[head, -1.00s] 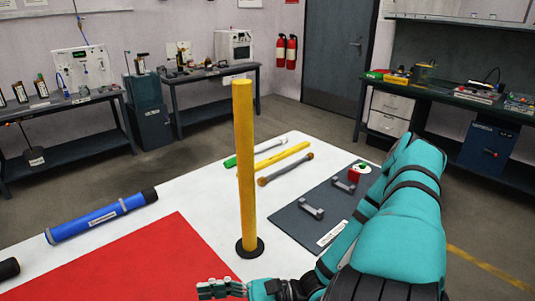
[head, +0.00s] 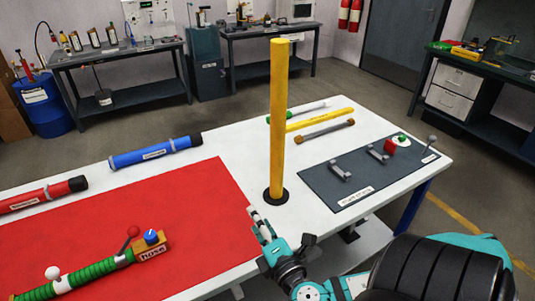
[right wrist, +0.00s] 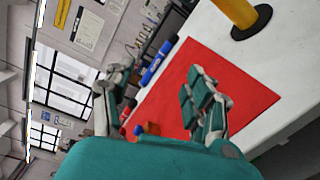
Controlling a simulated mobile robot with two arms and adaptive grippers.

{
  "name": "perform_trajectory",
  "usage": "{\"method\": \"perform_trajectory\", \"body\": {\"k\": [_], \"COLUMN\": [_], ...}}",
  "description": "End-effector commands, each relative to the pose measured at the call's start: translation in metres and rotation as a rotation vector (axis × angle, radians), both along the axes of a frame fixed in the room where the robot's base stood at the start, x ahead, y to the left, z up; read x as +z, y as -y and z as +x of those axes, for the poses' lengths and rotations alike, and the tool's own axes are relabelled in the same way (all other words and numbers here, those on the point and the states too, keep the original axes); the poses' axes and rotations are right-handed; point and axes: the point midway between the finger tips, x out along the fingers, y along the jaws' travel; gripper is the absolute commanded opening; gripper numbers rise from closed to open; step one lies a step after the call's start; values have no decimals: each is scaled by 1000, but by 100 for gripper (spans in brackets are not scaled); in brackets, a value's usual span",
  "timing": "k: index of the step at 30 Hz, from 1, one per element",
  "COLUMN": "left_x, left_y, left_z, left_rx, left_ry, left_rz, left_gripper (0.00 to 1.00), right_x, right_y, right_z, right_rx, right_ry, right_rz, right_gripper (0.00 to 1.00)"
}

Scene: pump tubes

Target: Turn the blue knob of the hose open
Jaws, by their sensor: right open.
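The green hose (head: 92,272) lies on the red mat (head: 190,215) at the lower left of the head view. At its right end is a brown block (head: 152,251) labelled HOSE, with the blue knob (head: 151,236) on top and a red ball lever beside it. The block (right wrist: 152,129) and blue knob (right wrist: 138,130) also show, small, in the right wrist view between the fingers. My right gripper (head: 258,223) is near the mat's right edge, well right of the knob and apart from it. In the right wrist view it (right wrist: 162,95) is open and empty. My left gripper is out of view.
A yellow post (head: 278,120) on a black base stands upright behind my right gripper. Red (head: 45,192) and blue (head: 155,151) tubes lie on the left. A dark panel (head: 320,185) with grey handles is on the right. The mat between gripper and hose is clear.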

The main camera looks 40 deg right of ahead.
Motion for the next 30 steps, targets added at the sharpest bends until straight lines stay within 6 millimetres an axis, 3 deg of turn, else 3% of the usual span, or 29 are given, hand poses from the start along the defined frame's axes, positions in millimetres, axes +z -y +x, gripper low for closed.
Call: {"method": "perform_trajectory", "body": {"k": [3, 10, 30], "left_x": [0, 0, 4], "left_y": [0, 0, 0], "left_z": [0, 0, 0], "left_rx": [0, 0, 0], "left_ry": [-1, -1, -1], "left_rz": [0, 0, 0], "left_gripper": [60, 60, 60], "right_x": [-16, -33, -35], "right_y": [5, 8, 6], "right_z": [-6, -14, -10], "right_rx": [-93, -182, -198], "right_ry": [-49, -102, -124], "right_rz": [144, 280, 313], "right_gripper": [55, 55, 56]}}
